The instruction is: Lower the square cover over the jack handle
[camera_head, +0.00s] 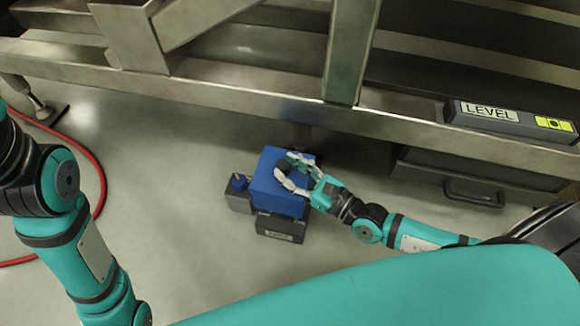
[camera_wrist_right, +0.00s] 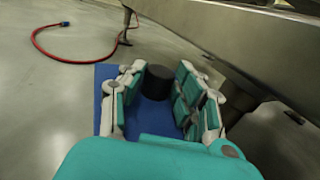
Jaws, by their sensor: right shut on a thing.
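The square cover (camera_head: 277,186) is a blue box with a dark round knob on top. It sits over a dark base unit (camera_head: 281,229) on the floor, under the metal frame. The jack handle is not visible; I cannot tell whether it is under the cover. My right gripper (camera_head: 290,170) is shut on the cover's knob from the right. In the right wrist view, the black knob (camera_wrist_right: 157,82) stands between the fingers, with the blue top (camera_wrist_right: 103,75) below it. My left arm shows at the left; its gripper is out of view.
A metal frame beam (camera_head: 230,97) runs just behind the cover. A level (camera_head: 510,120) lies on the beam at right, above a dark drawer (camera_head: 450,180) with a handle. A red hose (camera_head: 100,180) curves at left.

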